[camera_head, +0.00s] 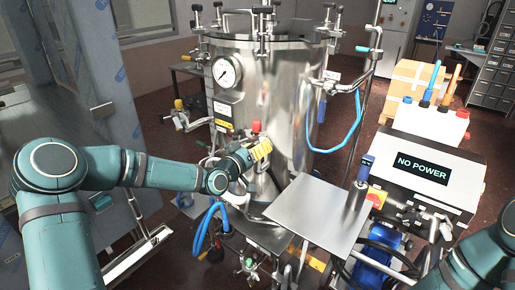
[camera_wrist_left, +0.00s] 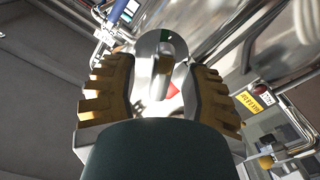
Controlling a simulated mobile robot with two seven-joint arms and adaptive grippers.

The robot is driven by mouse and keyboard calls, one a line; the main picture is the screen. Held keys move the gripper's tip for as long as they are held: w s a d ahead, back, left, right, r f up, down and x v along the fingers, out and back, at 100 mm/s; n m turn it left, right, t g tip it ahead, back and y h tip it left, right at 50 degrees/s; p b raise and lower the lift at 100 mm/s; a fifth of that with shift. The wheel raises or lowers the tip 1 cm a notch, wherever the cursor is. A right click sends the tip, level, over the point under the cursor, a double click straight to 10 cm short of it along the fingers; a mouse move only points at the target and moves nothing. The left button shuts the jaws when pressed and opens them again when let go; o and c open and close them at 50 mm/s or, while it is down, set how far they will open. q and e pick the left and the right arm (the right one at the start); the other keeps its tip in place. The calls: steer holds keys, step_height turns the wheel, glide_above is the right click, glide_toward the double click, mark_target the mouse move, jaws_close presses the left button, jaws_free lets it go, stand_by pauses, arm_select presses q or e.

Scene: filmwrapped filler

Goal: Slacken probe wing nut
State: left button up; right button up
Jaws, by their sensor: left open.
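My left gripper (camera_head: 262,151) is at the lower front of the shiny steel vessel (camera_head: 284,95). In the left wrist view my left gripper (camera_wrist_left: 158,64) is open, with its ridged yellow-brown fingers apart. A small grey metal tab (camera_wrist_left: 164,62), which may be the probe wing nut, stands between the fingers in front of a round metal plate with a green mark. I cannot tell whether either finger touches it. In the head view the gripper hides this part. Only part of my right arm shows, at the right edge; its gripper is out of view.
A white unit reading "NO POWER" (camera_head: 422,167) stands further right. Blue hoses (camera_head: 205,228) hang below the vessel.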

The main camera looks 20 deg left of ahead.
arm_select(q)
jaws_close()
steer(key=shift+n, duration=0.3)
steer(key=n+b, duration=0.1)
steer(key=n, duration=0.3)
steer(key=shift+a+f, duration=0.1)
steer(key=shift+a, duration=0.05)
steer(key=n+b, duration=0.1)
steer(key=n, duration=0.6)
steer(key=shift+f+n, duration=0.15)
steer(key=shift+n, duration=0.15)
steer(key=n+b, duration=0.1)
steer(key=n, duration=0.2)
steer(key=shift+f+n, duration=0.1)
steer(key=shift+n, duration=0.2)
steer(key=n, duration=0.3)
steer(key=shift+n, duration=0.3)
steer(key=n, duration=0.3)
steer(key=shift+f+n+b, duration=0.1)
steer(key=shift+n+b, duration=0.2)
steer(key=shift+b, duration=0.1)
steer(key=shift+n, duration=1.9)
